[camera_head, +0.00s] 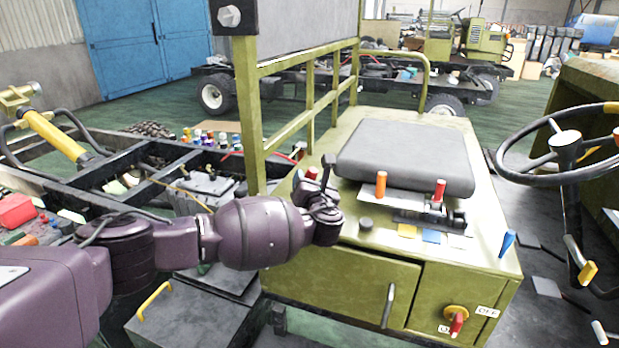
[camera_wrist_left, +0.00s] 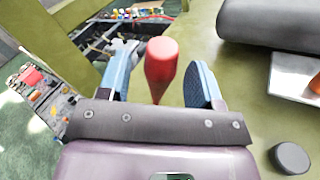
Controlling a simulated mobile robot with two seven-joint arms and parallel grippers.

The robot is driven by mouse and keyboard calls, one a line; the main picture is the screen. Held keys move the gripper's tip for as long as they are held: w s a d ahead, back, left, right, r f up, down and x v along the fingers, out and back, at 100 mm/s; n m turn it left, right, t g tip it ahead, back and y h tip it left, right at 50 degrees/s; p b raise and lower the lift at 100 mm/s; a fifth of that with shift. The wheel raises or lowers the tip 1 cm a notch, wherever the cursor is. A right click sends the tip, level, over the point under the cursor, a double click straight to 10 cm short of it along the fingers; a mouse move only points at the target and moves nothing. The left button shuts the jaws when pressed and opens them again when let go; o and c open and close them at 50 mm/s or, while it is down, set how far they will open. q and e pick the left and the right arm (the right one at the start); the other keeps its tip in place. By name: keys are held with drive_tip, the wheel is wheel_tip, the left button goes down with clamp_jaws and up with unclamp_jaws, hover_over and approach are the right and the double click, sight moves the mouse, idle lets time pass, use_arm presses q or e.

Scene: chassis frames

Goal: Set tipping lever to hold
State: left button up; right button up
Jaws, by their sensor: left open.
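A lever with a red knob (camera_wrist_left: 162,62) stands between the two blue-padded fingers of my left gripper (camera_wrist_left: 158,88) in the left wrist view, with a gap on both sides. The gripper is open. In the head view the red knob (camera_head: 312,172) shows at the fingertips of my left gripper (camera_head: 314,182), at the left edge of the olive seat box (camera_head: 350,268). An orange-handled lever (camera_head: 381,184) and a red-handled lever (camera_head: 439,190) stand in front of the seat. No readable label tells me which one is the tipping lever. My right gripper is not in view.
The grey seat cushion (camera_head: 405,155) lies behind the levers. A black round knob (camera_head: 366,224) and a blue lever (camera_head: 507,243) are on the box. The steering wheel (camera_head: 565,145) is at right. An olive rail (camera_head: 248,110) rises behind my left gripper.

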use_arm(q)
drive_tip(key=shift+x, duration=0.8)
drive_tip(key=shift+c, duration=0.2)
drive_tip(key=shift+a, duration=0.1)
clamp_jaws()
